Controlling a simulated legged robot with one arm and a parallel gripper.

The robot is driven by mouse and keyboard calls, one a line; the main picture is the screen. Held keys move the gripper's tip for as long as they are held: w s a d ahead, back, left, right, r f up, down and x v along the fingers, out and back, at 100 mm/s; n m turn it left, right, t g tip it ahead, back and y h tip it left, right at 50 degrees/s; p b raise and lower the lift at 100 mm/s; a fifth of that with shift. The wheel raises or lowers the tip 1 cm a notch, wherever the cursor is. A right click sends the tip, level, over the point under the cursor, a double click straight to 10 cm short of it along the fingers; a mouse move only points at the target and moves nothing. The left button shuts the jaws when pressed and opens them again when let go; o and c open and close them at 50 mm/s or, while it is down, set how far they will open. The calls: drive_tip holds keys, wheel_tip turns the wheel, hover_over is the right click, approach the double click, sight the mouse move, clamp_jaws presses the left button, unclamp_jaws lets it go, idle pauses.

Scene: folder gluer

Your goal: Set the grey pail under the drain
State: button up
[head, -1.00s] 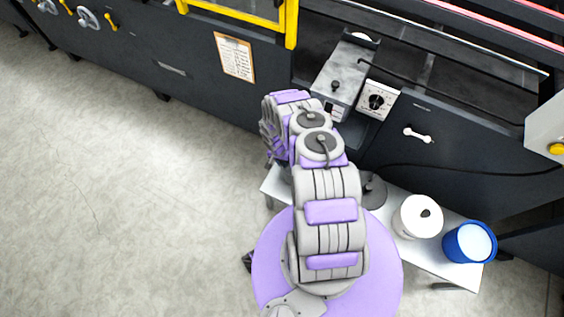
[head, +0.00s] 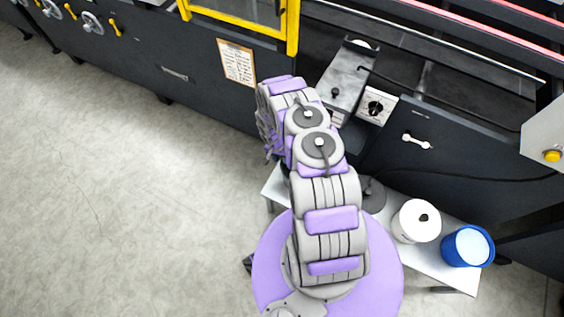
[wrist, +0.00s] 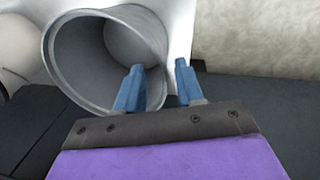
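The grey pail (wrist: 82,72) fills the upper left of the wrist view, its round mouth facing the camera. It stands at a pale surface (wrist: 180,22). My gripper (wrist: 159,68) has two blue fingers held apart at the pail's right rim. The left finger overlaps the mouth and the right finger lies outside the wall. I cannot tell whether either finger touches the pail. In the head view my arm hides the gripper, and I cannot make out the pail. I cannot pick out the drain with certainty in either view.
A white table (head: 432,262) carries a white container (head: 416,221) and a blue bucket (head: 467,246) with pale contents. A dark machine (head: 440,150) runs behind it, with a grey metal box (head: 347,78) and a dial panel (head: 375,106). Open floor (head: 110,210) lies to the left.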

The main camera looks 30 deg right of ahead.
drive_tip(key=shift+w+a+r+p, duration=0.1)
drive_tip(key=shift+w+r+p, duration=0.1)
drive_tip(key=shift+r, duration=0.9)
drive_tip(key=shift+w+a+r+p, duration=0.1)
drive_tip(key=shift+r+p, duration=0.05)
drive_tip(key=shift+r, duration=0.95)
drive_tip(key=shift+s+f, duration=0.1)
drive_tip(key=shift+s, duration=0.1)
